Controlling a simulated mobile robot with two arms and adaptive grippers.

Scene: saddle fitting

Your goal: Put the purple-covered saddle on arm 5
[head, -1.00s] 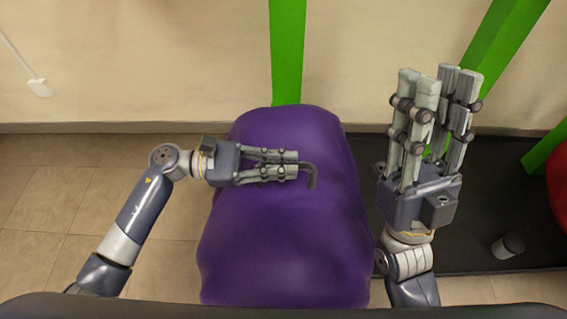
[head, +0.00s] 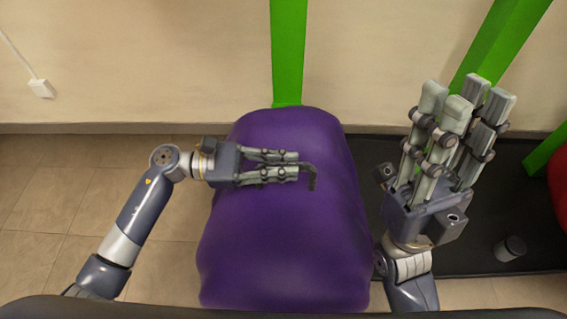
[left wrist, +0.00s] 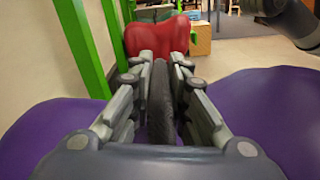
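The purple-covered saddle (head: 285,245) fills the middle of the head view, in front of a green upright. Its cover also shows on both sides in the left wrist view (left wrist: 265,115). A dark handle (head: 312,180) stands up from its top. My left gripper (head: 298,166) is over the saddle top with its fingers closed around this handle, which shows between the fingers in the left wrist view (left wrist: 161,105). My right gripper (head: 468,97) is empty, with fingers apart and pointing up, right of the saddle. No arm number is readable, and the saddle's underside is hidden.
Green uprights (head: 289,50) stand along the wall, with a slanted one at right (head: 500,40). A red-covered saddle (left wrist: 158,36) is further off. A dark mat (head: 460,255) with a small dark cylinder (head: 509,248) lies at right. Tiled floor at left is clear.

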